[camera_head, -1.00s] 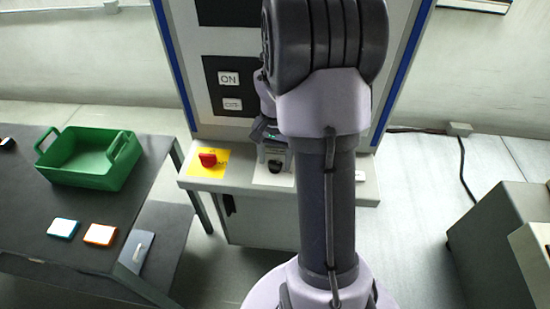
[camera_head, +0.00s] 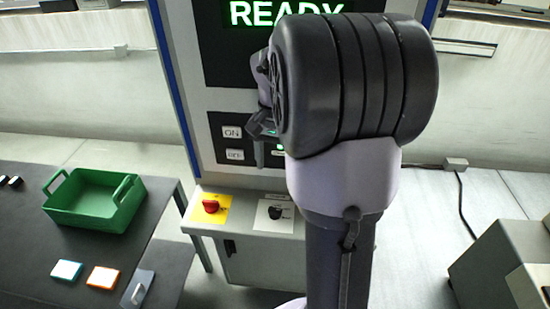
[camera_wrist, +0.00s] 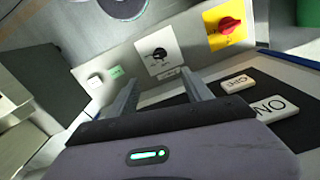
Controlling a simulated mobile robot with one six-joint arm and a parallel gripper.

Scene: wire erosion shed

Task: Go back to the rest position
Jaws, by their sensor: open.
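My gripper (camera_head: 260,150) is raised in front of the machine's control panel, partly hidden behind my arm in the head view. In the wrist view its two fingers (camera_wrist: 160,90) are apart with nothing between them. A black knob (camera_head: 276,212) on a white plate sits on the ledge below the gripper; it also shows beyond the fingertips in the wrist view (camera_wrist: 160,54). The gripper is clear of the knob. A red knob (camera_head: 211,206) on a yellow plate is to its left.
The panel has an ON button (camera_head: 232,132), an OFF button (camera_head: 235,155) and a screen reading READY (camera_head: 286,13). A dark table (camera_head: 40,245) at left holds a green bin (camera_head: 90,213) and small boxes. A grey cabinet (camera_head: 500,265) stands at right.

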